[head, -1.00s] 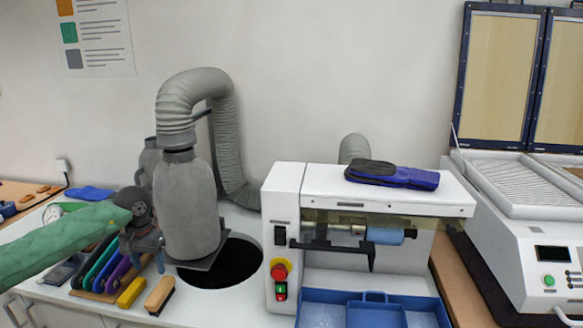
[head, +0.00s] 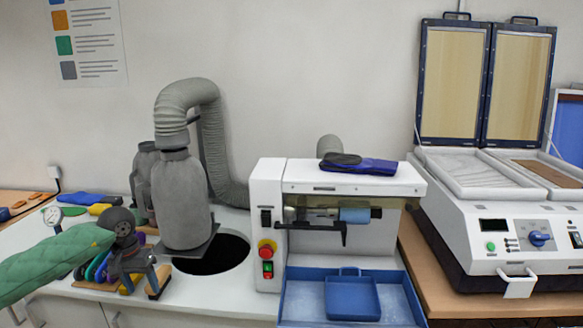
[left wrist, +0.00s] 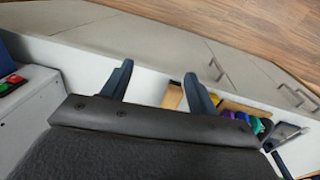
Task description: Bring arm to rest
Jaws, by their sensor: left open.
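My left arm, in a green quilted sleeve, comes in from the left in the head view. My left gripper (head: 139,279) points down at the front left of the white worktop (head: 228,302), over the rack of coloured-handled tools (head: 97,268). In the left wrist view the two dark fingers of the left gripper (left wrist: 157,85) stand wide apart, with nothing held between them. A wooden-backed brush (left wrist: 173,97) shows beyond the fingers. The gripper hides part of the rack in the head view. My right gripper is not in view.
A grey dust collector (head: 180,205) with a hose stands behind a round dark hole (head: 222,258). A white grinding machine (head: 268,195) with a blue tray (head: 295,300) stands to the right. A white press (head: 470,255) with raised lids is farther right.

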